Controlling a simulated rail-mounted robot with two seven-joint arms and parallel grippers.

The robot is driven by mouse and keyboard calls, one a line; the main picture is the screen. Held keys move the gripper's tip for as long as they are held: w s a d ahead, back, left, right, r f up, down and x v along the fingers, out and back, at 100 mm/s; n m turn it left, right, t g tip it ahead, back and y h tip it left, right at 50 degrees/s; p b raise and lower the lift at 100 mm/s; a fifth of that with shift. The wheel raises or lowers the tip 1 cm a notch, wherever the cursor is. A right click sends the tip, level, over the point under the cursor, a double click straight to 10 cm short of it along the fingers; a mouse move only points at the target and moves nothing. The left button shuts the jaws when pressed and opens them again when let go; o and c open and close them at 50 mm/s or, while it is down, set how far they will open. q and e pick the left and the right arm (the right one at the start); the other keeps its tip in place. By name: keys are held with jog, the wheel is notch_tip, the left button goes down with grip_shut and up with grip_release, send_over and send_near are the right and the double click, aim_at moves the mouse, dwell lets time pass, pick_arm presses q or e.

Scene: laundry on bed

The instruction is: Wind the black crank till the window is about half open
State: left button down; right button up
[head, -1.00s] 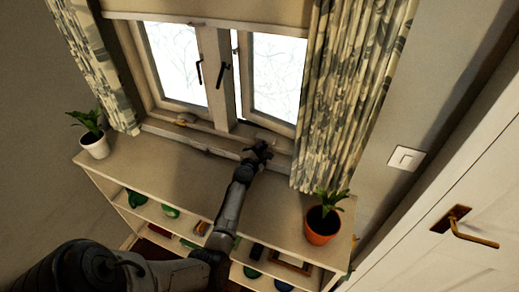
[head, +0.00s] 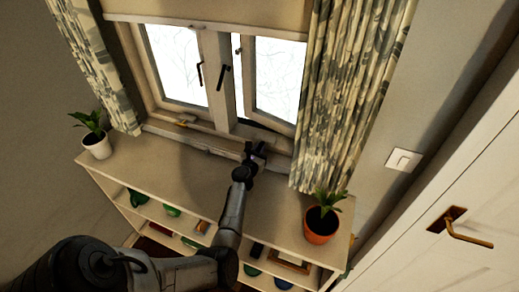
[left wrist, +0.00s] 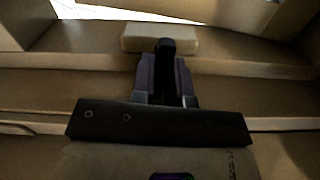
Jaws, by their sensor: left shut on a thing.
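The window has two panes in a pale frame. The right sash (head: 275,75) stands a little ajar, with a narrow bright gap along its left edge; the left sash (head: 177,62) looks closed. My left gripper (head: 255,150) is at the sill below the right sash. In the left wrist view its fingers (left wrist: 166,75) are shut on the black crank (left wrist: 165,48), whose dark rounded end shows between them in front of a pale block on the sill. The rest of the crank is hidden by the gripper. My right gripper is not in view.
A low shelf unit (head: 175,182) runs under the window. A white-potted plant (head: 96,145) stands at its left end and an orange-potted plant (head: 321,225) at its right. A patterned curtain (head: 345,90) hangs close right of my gripper. Dark handles (head: 222,77) sit on the window's middle.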

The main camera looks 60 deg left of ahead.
pick_arm(q)
jog(key=shift+n, duration=0.7)
jog(key=c, duration=1.1)
grip_release()
jog(key=shift+s+d+p, duration=0.25)
jog(key=shift+s+p, duration=0.05)
jog(key=shift+p, duration=0.05)
jog(key=p+v, duration=0.2)
jog(key=v, duration=0.9)
jog(key=shift+s+d, duration=0.1)
jog(key=shift+s, duration=0.1)
jog(key=shift+v, duration=0.85)
